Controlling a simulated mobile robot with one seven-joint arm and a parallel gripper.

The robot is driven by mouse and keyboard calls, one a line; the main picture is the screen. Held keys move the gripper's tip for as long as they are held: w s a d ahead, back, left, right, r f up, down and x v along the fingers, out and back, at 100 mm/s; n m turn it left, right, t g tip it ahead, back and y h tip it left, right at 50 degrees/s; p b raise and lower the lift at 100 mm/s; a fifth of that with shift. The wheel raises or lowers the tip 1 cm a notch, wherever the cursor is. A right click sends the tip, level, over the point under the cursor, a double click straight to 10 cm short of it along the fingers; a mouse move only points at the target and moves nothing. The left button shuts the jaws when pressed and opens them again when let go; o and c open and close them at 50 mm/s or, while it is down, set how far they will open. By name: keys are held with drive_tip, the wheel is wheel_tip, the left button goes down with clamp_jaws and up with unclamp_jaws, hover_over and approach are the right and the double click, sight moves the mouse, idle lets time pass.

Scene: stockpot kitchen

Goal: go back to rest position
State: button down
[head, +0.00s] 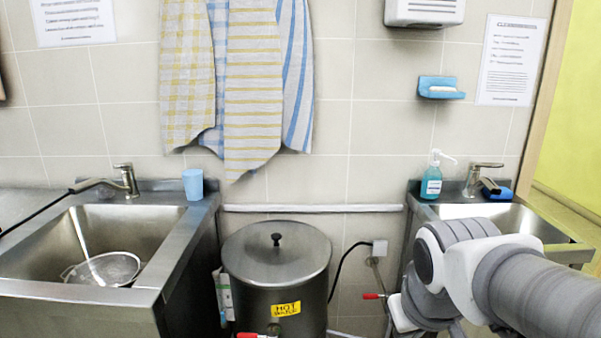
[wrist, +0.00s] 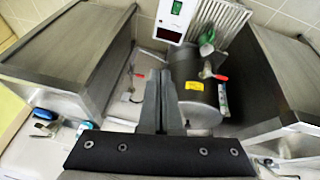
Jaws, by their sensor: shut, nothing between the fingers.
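My gripper (wrist: 160,78) shows in the wrist view with its two dark fingers together, shut and empty. It is in front of the steel pot (wrist: 197,98), and its fingers cover part of what lies behind; I cannot tell the distance. In the head view, my grey and white arm reaches in from the lower right, in front of the right sink (head: 487,212). The gripper's fingers cannot be made out there.
The lidded steel pot (head: 276,268), with a yellow label, stands between the left sink (head: 183,240) and the right one. A strainer (head: 103,268) lies in the left sink. A blue cup (head: 193,184) and soap bottle (head: 431,181) stand on the sink edges. Towels (head: 251,85) hang above.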

drive_tip(key=s+a+r+m+t, duration=0.1)
drive_tip(key=s+r+m, duration=0.1)
drive_tip(key=s, duration=0.5)
wheel_tip(320, 180, up, 18)
drive_tip(key=p, duration=1.8)
drive_tip(key=shift+w+a+y, duration=0.15)
drive_tip(key=shift+w+y, duration=0.25)
drive_tip(key=shift+w, duration=0.05)
